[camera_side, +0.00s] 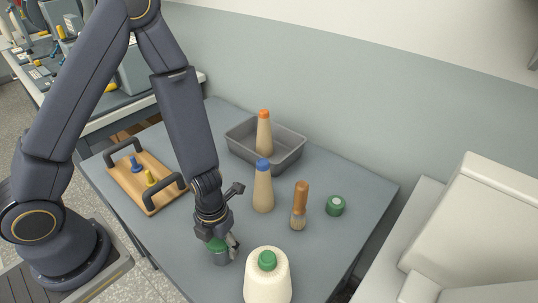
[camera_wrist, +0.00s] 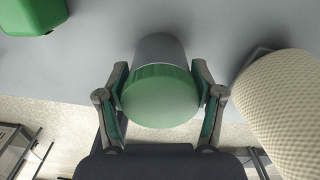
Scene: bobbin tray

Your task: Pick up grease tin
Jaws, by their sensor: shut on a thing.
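The grease tin is a grey can with a green lid. In the side view the grease tin (camera_side: 221,258) is at the front of the table, under my wrist. My gripper (camera_side: 224,244) is shut on it, pointing down. In the wrist view the tin's round green lid (camera_wrist: 160,98) is between the two fingers of my gripper (camera_wrist: 161,90), one on each side. The grey body shows beyond the lid. I cannot tell whether the tin's base touches the table.
A large cream cone bobbin (camera_side: 267,280) stands close to the right. A blue-topped cone (camera_side: 263,190), brush (camera_side: 300,208) and green round item (camera_side: 336,206) stand behind. A grey tray (camera_side: 290,155) holds an orange-topped cone (camera_side: 264,135). A handled wooden board (camera_side: 150,190) lies left.

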